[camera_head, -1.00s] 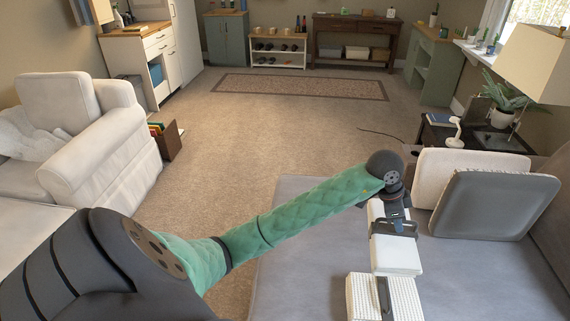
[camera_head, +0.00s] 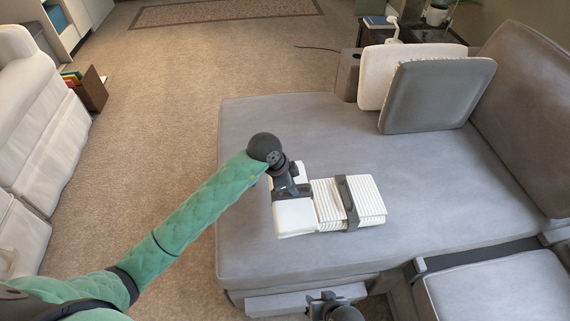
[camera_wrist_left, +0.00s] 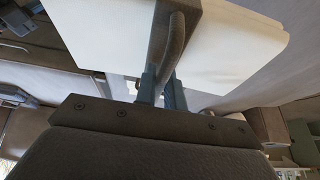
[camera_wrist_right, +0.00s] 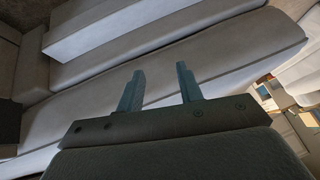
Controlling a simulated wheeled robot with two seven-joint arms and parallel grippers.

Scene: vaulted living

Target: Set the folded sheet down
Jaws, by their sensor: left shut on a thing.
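The folded sheet (camera_head: 369,200) is a white, finely striped flat bundle with a dark grey band around its middle. In the head view it is over the grey sofa seat; I cannot tell whether it touches the seat. My left gripper (camera_wrist_left: 160,92) is shut on the sheet at its band side; in the left wrist view the white sheet (camera_wrist_left: 225,45) fills the upper part. The fingertips are hidden in the head view. My right gripper (camera_head: 330,298) is low in the head view, near the sofa's front edge. In the right wrist view its fingers (camera_wrist_right: 158,85) are apart and empty.
The grey sofa seat (camera_head: 300,130) has free room around the sheet. A white cushion (camera_head: 385,78) and a grey cushion (camera_head: 437,95) lean at its back. A separate grey seat (camera_head: 500,295) is at lower right. A white armchair (camera_head: 35,130) stands left across the carpet.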

